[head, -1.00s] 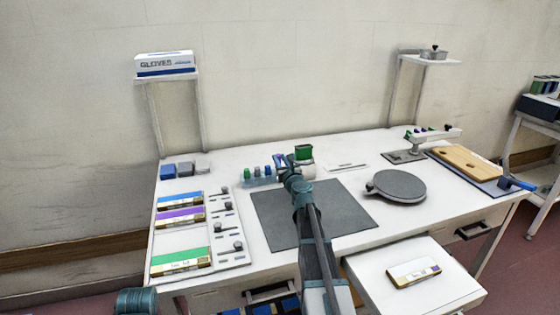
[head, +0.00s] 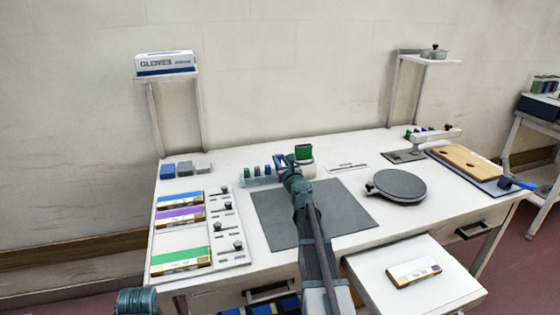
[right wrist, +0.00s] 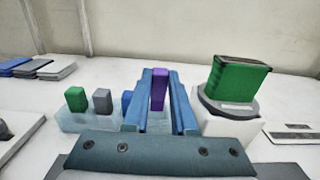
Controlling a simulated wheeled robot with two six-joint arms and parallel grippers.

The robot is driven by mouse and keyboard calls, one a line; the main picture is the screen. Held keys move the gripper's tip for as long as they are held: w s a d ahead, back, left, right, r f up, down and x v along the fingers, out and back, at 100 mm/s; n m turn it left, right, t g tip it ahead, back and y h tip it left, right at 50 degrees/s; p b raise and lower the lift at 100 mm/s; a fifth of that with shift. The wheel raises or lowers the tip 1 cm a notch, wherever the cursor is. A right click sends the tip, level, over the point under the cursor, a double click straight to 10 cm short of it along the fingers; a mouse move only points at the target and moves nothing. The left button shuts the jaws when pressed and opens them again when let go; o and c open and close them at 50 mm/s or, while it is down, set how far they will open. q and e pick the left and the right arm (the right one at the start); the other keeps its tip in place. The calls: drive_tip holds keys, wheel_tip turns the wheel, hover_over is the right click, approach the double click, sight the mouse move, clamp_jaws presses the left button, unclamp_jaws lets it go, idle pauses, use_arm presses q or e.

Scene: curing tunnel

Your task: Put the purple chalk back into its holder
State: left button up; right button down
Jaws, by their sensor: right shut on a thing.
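The purple chalk (right wrist: 159,88) stands upright between the two blue fingers of my right gripper (right wrist: 162,90), which is shut on it. The pale, translucent holder (right wrist: 85,123) shows left of and behind the fingers, with green, grey and blue chalks standing in it. In the head view the holder (head: 258,181) is at the back middle of the table, and my right gripper (head: 281,160) is at its right end. My left gripper is out of view.
A green block on a round grey-and-white stand (right wrist: 240,85) is close right of the fingers. A dark mat (head: 345,210) lies in front, with a round grey plate (head: 399,185) to its right. Coloured packs (head: 180,216) lie at the left.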

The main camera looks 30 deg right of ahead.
drive_tip(key=shift+f+b, duration=0.95)
drive_tip(key=shift+f, duration=0.1)
drive_tip(key=c, duration=0.6)
unclamp_jaws()
drive_tip(key=shift+c, duration=0.2)
drive_tip(key=shift+r, duration=0.1)
wheel_tip(320, 180, up, 7)
drive_tip(key=p, duration=0.7)
